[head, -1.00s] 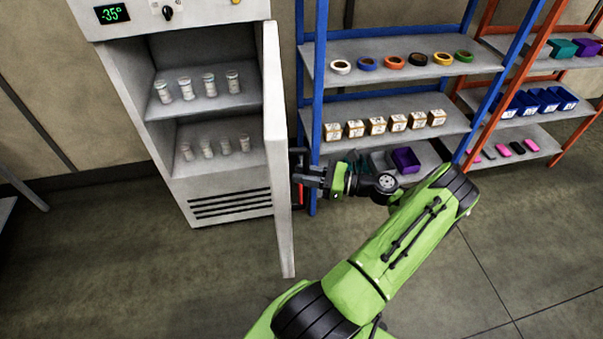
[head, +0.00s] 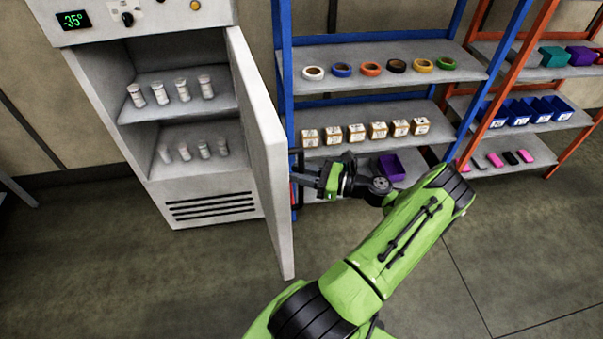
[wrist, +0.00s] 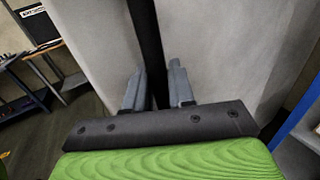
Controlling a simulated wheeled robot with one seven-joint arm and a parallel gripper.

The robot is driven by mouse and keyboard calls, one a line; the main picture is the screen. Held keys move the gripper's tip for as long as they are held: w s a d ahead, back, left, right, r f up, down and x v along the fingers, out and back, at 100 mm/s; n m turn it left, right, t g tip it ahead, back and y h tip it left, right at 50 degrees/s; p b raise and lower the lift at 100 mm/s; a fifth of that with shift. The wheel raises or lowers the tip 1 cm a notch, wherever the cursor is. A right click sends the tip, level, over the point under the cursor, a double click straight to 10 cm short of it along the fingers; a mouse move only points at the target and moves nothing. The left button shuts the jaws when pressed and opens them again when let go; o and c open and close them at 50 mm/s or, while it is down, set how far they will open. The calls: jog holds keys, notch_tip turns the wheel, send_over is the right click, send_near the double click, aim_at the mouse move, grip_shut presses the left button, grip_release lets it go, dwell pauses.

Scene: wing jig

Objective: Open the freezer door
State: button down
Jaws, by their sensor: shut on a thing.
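The white freezer (head: 212,208) stands at the left in the head view. Its door (head: 258,150) is swung well out, with the hinged side at the freezer's right and the free edge toward me. The inside with its shelves is exposed. My gripper (head: 312,178) is at the door's outer side, right of the free edge. In the wrist view, my gripper's fingers (wrist: 158,88) are shut on the black vertical handle (wrist: 146,38), close to the pale door face. The door partly hides the handle in the head view.
White vials (head: 184,90) stand on the freezer shelves. A blue-framed shelf rack (head: 283,60) with tape rolls and boxes is close behind my gripper. An orange-framed rack (head: 500,85) is further right. The floor (head: 130,285) before the freezer is clear.

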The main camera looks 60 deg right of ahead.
jog(key=c, duration=1.1)
grip_release()
jog(key=b+v, duration=0.2)
jog(key=v, duration=1.4)
jog(key=shift+b, duration=0.35)
